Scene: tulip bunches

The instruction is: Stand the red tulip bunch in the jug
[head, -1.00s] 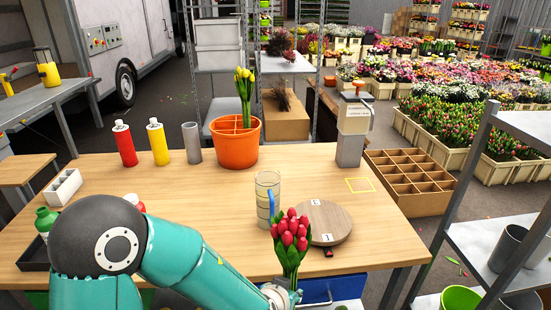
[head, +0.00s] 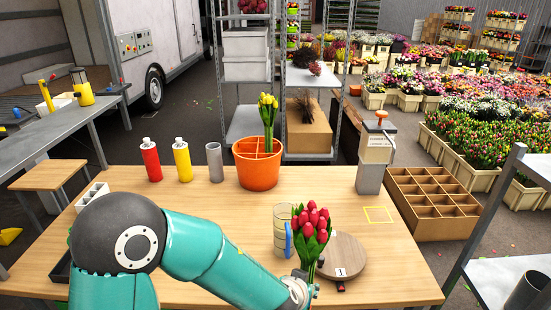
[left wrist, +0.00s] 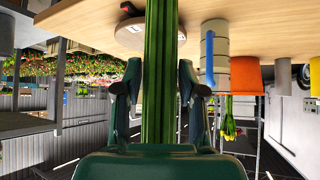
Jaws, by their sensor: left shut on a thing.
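The red tulip bunch (head: 312,224) is upright in my left gripper (head: 303,283), its blooms level with the jug's upper part in the head view. In the left wrist view, which is upside down, the fingers (left wrist: 160,95) are shut on the green stems (left wrist: 160,60). The jug (head: 282,238) is clear, with a blue handle, and stands on the table just left of and behind the bunch. It also shows in the left wrist view (left wrist: 218,62). The bunch is apart from the jug there. The stem ends are hidden in the head view. My right gripper is not in view.
A round wooden board (head: 347,251) lies right of the bunch. An orange pot (head: 257,172) with yellow tulips, red (head: 151,162) and yellow (head: 182,162) bottles and a grey cylinder (head: 214,163) stand farther back. A yellow square outline (head: 379,214) marks clear tabletop.

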